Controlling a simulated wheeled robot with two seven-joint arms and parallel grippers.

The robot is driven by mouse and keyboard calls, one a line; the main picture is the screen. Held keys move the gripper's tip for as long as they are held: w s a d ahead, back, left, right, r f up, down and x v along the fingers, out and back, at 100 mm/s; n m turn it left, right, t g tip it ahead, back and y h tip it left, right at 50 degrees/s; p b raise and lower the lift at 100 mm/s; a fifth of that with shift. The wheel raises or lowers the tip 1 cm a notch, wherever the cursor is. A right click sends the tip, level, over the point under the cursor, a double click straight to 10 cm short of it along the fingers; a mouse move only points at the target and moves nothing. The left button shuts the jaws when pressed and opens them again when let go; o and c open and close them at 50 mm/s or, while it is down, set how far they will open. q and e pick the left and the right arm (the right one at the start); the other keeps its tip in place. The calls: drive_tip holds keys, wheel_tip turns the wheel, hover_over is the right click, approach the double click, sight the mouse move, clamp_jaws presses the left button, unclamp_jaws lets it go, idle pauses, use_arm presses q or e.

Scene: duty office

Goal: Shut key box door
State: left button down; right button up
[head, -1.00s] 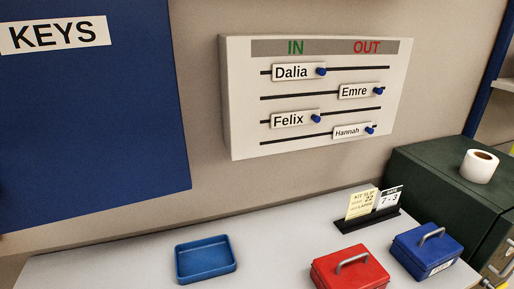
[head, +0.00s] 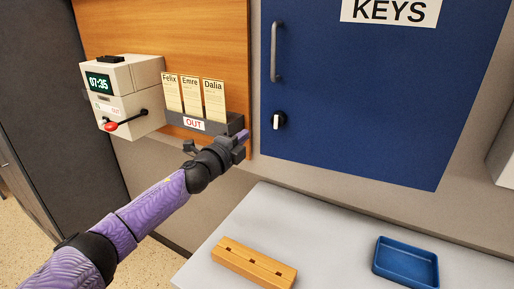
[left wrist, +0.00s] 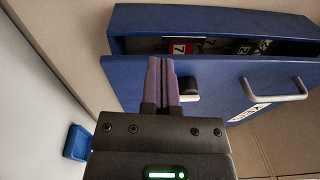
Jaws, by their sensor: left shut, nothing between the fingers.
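The blue key box door (head: 365,95) carries a KEYS label, a grey bar handle (head: 276,52) and a knob (head: 279,120) near its left edge. In the left wrist view the door (left wrist: 220,88) stands ajar, with a dark gap between it and the box body (left wrist: 215,20). Numbered tags (left wrist: 180,46) show inside. My left gripper (head: 243,138) is shut and empty, just left of the door's lower left part. In the wrist view its fingertips (left wrist: 160,62) overlap the door's edge beside the knob (left wrist: 188,89); I cannot tell whether they touch. My right gripper is out of view.
A time clock (head: 125,92) and a card rack (head: 205,122) with name cards are mounted left of the key box, close to my left gripper. Below, the pale counter (head: 325,235) holds a wooden block (head: 254,263) and a blue tray (head: 405,262).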

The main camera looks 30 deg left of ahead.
use_arm(q)
drive_tip(key=s+d+f+b, duration=0.1)
drive_tip(key=s+d+f, duration=0.2)
drive_tip(key=d, duration=0.2)
drive_tip(key=n+g+y+b, duration=0.1)
drive_tip(key=n+y, duration=0.1)
drive_tip(key=n, duration=0.1)
approach(278, 150)
drive_tip(key=w, duration=0.2)
drive_tip(key=w+b, duration=0.1)
drive_tip(key=w, duration=0.2)
drive_tip(key=w+a, duration=0.1)
drive_tip(key=w, duration=0.1)
drive_tip(key=shift+w+f+b, duration=0.1)
drive_tip(key=shift+w+b, duration=0.1)
drive_tip(key=shift+b, duration=0.15)
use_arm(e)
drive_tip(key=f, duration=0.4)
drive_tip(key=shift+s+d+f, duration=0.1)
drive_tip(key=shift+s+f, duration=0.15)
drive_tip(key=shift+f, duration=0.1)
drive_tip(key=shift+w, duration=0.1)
